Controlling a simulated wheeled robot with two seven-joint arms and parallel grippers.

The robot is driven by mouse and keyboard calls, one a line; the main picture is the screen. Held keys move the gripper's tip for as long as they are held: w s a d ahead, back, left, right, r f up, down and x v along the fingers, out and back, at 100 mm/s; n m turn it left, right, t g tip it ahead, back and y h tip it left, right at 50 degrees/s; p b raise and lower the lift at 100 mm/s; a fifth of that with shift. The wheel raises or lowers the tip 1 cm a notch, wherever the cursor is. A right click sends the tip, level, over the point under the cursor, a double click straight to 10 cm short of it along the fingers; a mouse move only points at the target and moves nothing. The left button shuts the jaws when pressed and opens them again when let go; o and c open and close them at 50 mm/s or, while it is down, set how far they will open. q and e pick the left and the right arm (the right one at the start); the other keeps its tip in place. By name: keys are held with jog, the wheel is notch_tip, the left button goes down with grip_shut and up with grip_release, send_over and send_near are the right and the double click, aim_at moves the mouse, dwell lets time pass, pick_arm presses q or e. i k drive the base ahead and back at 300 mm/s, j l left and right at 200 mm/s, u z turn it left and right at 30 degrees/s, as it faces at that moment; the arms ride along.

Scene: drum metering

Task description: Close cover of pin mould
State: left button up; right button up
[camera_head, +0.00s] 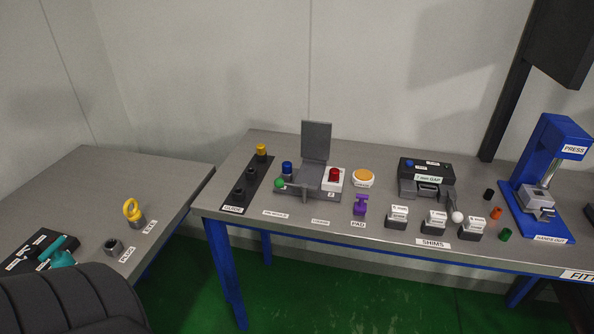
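The pin mould (308,187) is a low grey block on the long table. Its flat grey cover (316,141) stands upright at the back of the block, so the mould is open. A green knob (280,183) sits at its left front. A blue cylindrical piece (287,168) stands at its left side, and I cannot tell whether it touches the mould. Neither of my grippers is in view.
A white box with a red button (334,175) is close at the mould's right. The guide strip (239,195) with pins lies left. A purple pad tool (360,205), shims (398,216) and blue press (551,150) stand right. A dark ribbed shape (70,300) fills the lower left.

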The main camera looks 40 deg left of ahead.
aim_at(316, 136)
jog(key=u, duration=0.95)
jog(key=k+l+z, duration=0.25)
jog(key=i, duration=0.1)
